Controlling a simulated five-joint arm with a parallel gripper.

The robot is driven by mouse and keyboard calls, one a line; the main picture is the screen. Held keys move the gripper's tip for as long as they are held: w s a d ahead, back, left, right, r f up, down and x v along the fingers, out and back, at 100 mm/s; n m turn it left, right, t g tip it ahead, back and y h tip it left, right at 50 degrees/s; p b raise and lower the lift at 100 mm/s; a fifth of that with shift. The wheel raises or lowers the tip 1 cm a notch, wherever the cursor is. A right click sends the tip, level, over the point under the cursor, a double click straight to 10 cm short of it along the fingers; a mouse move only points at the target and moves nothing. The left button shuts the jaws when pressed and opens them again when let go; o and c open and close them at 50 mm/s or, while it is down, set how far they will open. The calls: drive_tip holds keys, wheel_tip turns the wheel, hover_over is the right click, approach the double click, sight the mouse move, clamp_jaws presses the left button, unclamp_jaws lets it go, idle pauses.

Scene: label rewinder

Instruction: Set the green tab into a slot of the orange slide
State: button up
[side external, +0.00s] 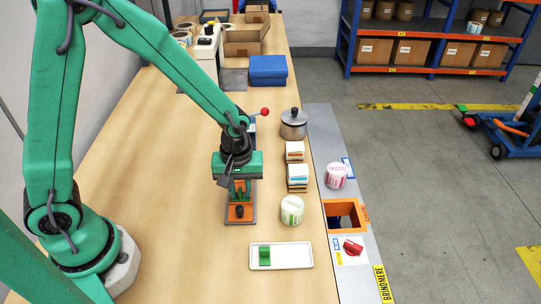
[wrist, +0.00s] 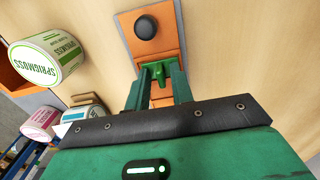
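The orange slide (side external: 236,214) lies on the table below my gripper, with a black knob (side external: 240,210) at its near end; the slide (wrist: 165,45) and knob (wrist: 146,25) also show in the wrist view. My gripper (wrist: 160,68) points down over the slide, its fingers close around a bright green tab (wrist: 158,72). The tab is at or just above the slide; I cannot tell whether it sits in a slot, as the fingers hide its lower part. More green tab-like pieces (side external: 264,255) lie at the left end of a white tray (side external: 293,256).
A green-and-white label roll (side external: 291,210) stands right of the slide. An orange-framed opening (side external: 329,207) is at the right edge. The table left of the slide is clear.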

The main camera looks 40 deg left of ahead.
drive_tip(key=shift+o, duration=0.4)
drive_tip(key=shift+r, duration=0.15)
drive_tip(key=shift+r, duration=3.7)
drive_tip(key=shift+r, duration=0.15)
drive_tip(key=shift+s+a+r, duration=0.1)
drive_tip(key=shift+a+r, duration=0.05)
drive_tip(key=shift+r, duration=0.05)
drive_tip(key=s+a+r+m+t, duration=0.2)
drive_tip(key=s+a+r+m, duration=0.2)
drive_tip(key=r, duration=0.3)
drive_tip(key=s+a+r+m+t, duration=0.3)
drive_tip(key=s+r+m, duration=0.1)
drive_tip(key=s+r, duration=0.2)
drive_tip(key=shift+s+a+r, duration=0.2)
drive_tip(key=shift+a+r, duration=0.15)
drive_tip(key=shift+r, duration=0.15)
drive_tip(key=shift+o, duration=0.2)
drive_tip(key=shift+s+a+r+m+t, duration=0.2)
drive_tip(key=shift+s+m+t, duration=0.1)
drive_tip(key=shift+s+m, duration=0.2)
